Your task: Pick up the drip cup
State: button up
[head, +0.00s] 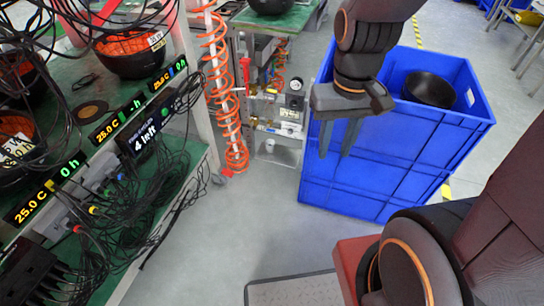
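My gripper (335,152) hangs in front of the blue crate's left side, its two grey fingers pointing down. The fingers are apart, with nothing seen between them. A small pale cup-like thing (269,146), perhaps the drip cup, stands on the low shelf of the air-fitting stand, left of my gripper and apart from it. It is too small to make out its details.
The big blue crate (400,175) stands behind my gripper, with a black bowl (430,90) in it. The air-fitting stand (275,115) has gauges and valves. An orange coiled hose (228,120) hangs beside the left rack with its cables. Grey floor (235,230) is clear in front.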

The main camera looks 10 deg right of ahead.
aim_at(270, 144)
jog(key=z, duration=0.9)
jog(key=i, duration=0.6)
jog(key=u, duration=1.25)
